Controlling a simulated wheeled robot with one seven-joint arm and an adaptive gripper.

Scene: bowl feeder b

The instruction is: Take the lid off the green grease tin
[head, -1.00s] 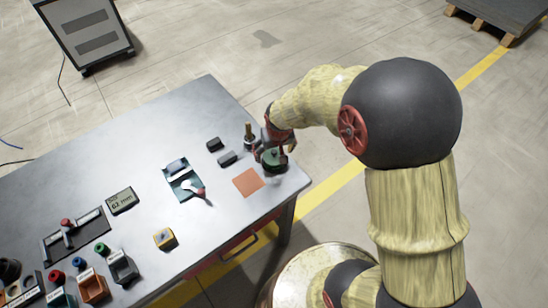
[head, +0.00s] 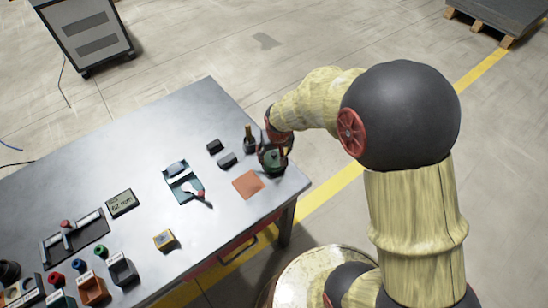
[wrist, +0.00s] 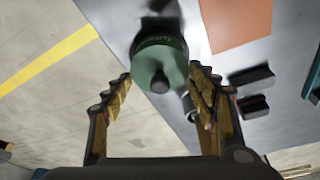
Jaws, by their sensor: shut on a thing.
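The green grease tin (head: 273,167) stands at the right end of the metal table. My gripper (head: 272,153) is over the tin from above. In the wrist view my gripper (wrist: 161,77) has one finger on each side of the lid and is shut on it. I cannot tell whether there is a gap between lid and tin.
An orange square (head: 247,184) lies on the table (head: 100,165) beside the tin. A dark holder with a brass-coloured upright piece (head: 249,140) stands close behind my gripper. Two dark blocks (head: 226,160) lie to the left. The table's right edge is close to the tin.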

